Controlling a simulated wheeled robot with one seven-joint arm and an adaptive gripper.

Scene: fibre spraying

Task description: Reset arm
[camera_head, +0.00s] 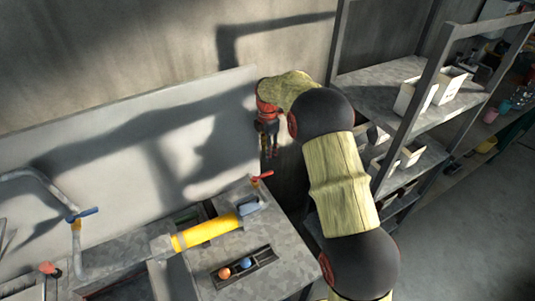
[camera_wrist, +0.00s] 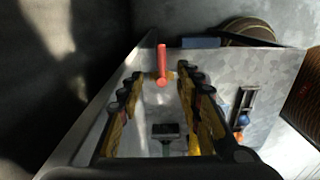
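My arm reaches up and over to the back wall. My gripper (camera_head: 269,150) hangs fingers down near the right end of the light wall panel, behind the metal workbench (camera_head: 285,262). In the wrist view the two fingers of my gripper (camera_wrist: 158,78) stand apart with nothing held between them. A red valve handle (camera_wrist: 161,62) shows between the fingertips, beyond them. In the head view the red handle (camera_head: 262,177) is at the bench's back corner, below and apart from my gripper.
A yellow cylinder (camera_head: 205,231) with a grey end lies on the bench. A dark slotted holder (camera_head: 247,267) has an orange and a blue ball. A metal shelf (camera_head: 390,85) with white bins stands close right of my arm. A bent pipe with a blue handle (camera_head: 83,214) is left.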

